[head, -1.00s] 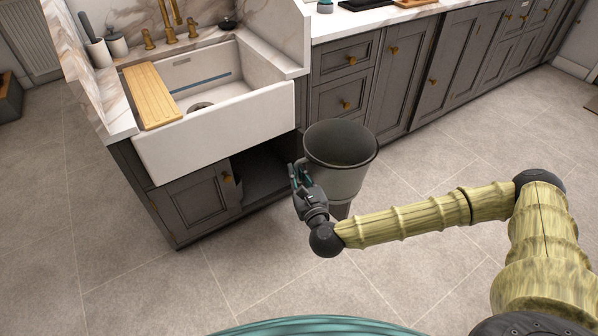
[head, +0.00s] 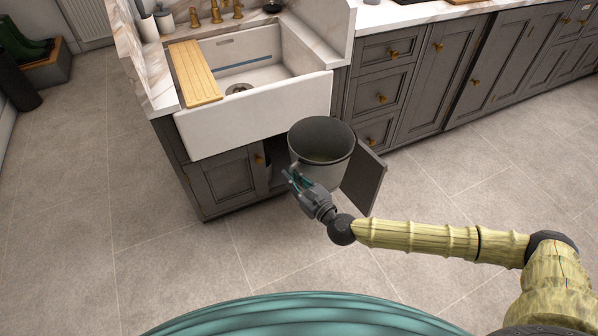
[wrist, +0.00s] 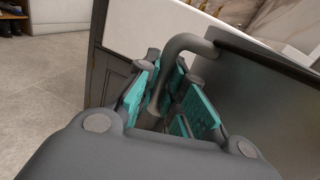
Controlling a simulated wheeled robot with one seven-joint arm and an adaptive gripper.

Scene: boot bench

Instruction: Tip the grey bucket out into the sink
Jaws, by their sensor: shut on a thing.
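The grey bucket (head: 322,140) hangs upright in front of the white sink (head: 252,117), at its right front corner and lower than most of its rim. Its open top faces up, and the part of the inside that shows holds no clear contents. My gripper (head: 296,180) is at the bucket's near left side. In the wrist view my gripper (wrist: 172,98) is shut on the curved handle of the bucket, whose wall (wrist: 262,95) fills the right side. The bucket's far side is hidden there.
A wooden board (head: 195,73) lies across the sink's left end, and a brass tap (head: 215,12) stands behind. An open cabinet door (head: 362,178) sticks out right of the bucket. The floor (head: 130,190) at the left is clear.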

